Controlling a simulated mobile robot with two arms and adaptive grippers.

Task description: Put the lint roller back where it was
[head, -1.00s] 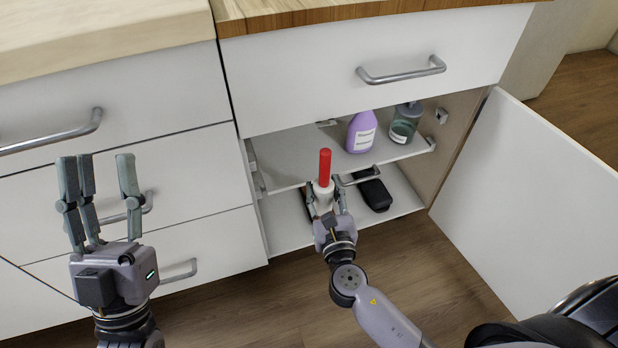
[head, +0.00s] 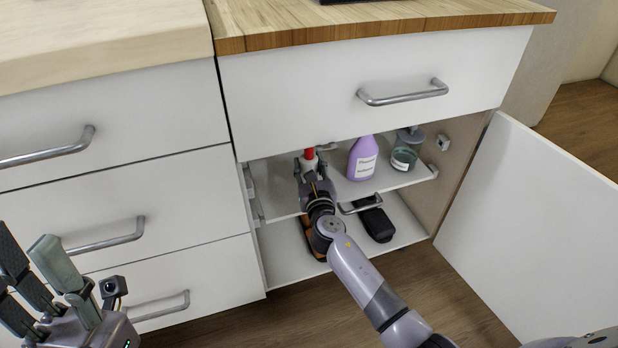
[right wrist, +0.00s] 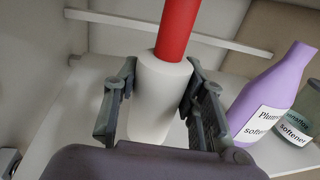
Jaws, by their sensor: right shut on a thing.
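The lint roller has a red handle and a white roll. In the head view its red part (head: 309,154) shows just above my right gripper (head: 311,172), inside the open cabinet at the upper shelf (head: 277,186). In the right wrist view the lint roller (right wrist: 158,95) stands upright between the two fingers of my right gripper (right wrist: 155,110), which is shut on its white roll. Whether its base touches the shelf is hidden. My left gripper (head: 25,285) is open and empty at the lower left, away from the cabinet.
A purple softener bottle (head: 362,160) and a green glass bottle (head: 405,152) stand on the upper shelf to the right. A black object (head: 376,222) and a brown object lie on the cabinet floor. The open door (head: 530,215) is on the right, and a drawer front hangs above.

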